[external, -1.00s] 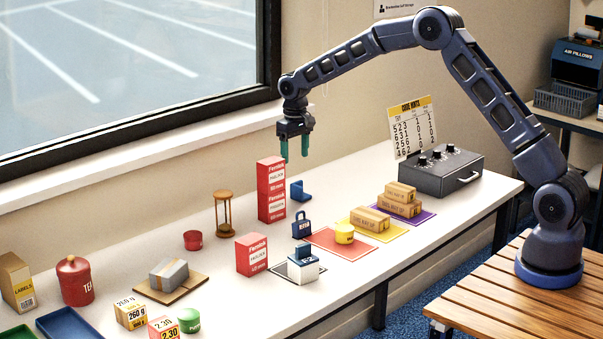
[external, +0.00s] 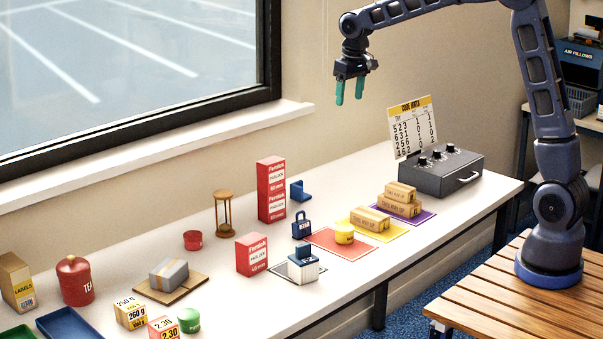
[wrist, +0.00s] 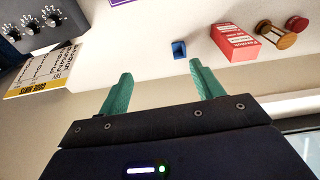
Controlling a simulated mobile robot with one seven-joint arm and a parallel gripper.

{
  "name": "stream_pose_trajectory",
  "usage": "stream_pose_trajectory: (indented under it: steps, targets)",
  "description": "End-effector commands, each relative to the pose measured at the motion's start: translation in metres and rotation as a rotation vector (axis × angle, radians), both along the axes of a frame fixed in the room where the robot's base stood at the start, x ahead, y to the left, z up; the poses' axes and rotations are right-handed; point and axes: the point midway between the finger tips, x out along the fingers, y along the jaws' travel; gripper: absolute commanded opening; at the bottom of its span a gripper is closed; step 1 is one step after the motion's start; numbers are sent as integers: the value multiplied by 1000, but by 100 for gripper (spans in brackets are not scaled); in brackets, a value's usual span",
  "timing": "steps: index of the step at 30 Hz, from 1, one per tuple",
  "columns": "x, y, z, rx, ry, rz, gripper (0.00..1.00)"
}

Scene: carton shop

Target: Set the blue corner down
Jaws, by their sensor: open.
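My gripper (external: 349,92) is open and empty, high above the back of the table and well clear of the blue corner. Its two green fingers stand apart in the wrist view (wrist: 157,88).
A blue padlock (external: 302,229) and a small white box (external: 303,266) with a blue piece on top stand in front. Red, yellow and purple mats (external: 330,246) lie to the right, with cartons and a yellow tin. A grey control box (external: 440,176) and code card (external: 413,128) stand at the back right.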

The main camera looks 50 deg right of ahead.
Motion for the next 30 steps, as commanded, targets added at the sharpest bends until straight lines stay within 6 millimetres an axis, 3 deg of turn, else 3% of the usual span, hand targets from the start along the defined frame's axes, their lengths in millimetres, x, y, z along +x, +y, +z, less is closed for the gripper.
stream_pose_trajectory:
  steps: [6, 15, 22, 30]
  targets:
    - [-69, -15, 40, -3, -46, -3, 66]
    - [-167, -32, 70, -2, -104, -4, 66]
    - [-241, -44, 78, 0, -148, -8, 66]
    - [-326, -55, 68, 8, -202, -12, 66]
